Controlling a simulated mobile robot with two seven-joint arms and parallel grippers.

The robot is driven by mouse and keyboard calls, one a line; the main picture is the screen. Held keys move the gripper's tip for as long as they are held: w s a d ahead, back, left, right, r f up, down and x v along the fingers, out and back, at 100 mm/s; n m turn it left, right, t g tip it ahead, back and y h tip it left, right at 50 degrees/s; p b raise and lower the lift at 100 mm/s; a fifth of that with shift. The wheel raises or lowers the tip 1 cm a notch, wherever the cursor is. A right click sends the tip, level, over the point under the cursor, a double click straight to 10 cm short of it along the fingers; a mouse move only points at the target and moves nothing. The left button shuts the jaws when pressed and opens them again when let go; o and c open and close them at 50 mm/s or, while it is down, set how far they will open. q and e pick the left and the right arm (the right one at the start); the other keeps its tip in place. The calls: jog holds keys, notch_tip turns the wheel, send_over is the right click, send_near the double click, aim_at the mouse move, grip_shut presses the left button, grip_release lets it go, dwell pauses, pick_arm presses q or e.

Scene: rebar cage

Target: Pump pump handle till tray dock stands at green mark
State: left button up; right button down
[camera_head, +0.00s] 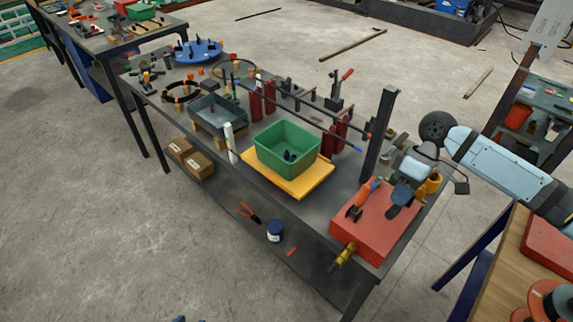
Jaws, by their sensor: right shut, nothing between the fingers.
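The tray dock appears to be the yellow platform (312,187) at the middle of the bench, with a green tray (268,155) on it holding small dark items. The pump appears to be the red box (372,232) at the bench's near right corner. An orange-red handle (362,192) stands tilted on its top. My right gripper (401,198) comes in from the right, over the red box, shut and empty, just right of the handle. I cannot tell whether it touches the handle. A dark upright post (380,135) stands behind. I cannot make out a green mark.
A grey tray (217,122) and a white cylinder (230,143) stand left of the dock, with red cylinders behind. The lower shelf holds boxes (198,165), a blue can (275,231) and pliers (249,214). A wooden-topped table (512,255) is at right. The left floor is clear.

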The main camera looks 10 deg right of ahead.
aim_at(392, 211)
jog(key=shift+f, duration=0.1)
dwell(0.6)
jog(key=shift+s+a+f+p, duration=0.25)
jog(key=shift+f+p, duration=0.2)
jog(key=shift+f, duration=0.1)
jog(key=shift+s+a+f+p, duration=0.2)
jog(key=shift+f+p, duration=0.2)
jog(key=shift+f, duration=0.2)
jog(key=shift+a+f, duration=0.1)
jog(key=shift+s+a+f, duration=0.15)
jog(key=shift+s+f, duration=0.05)
jog(key=shift+f, duration=0.35)
jog(key=shift+p, duration=0.3)
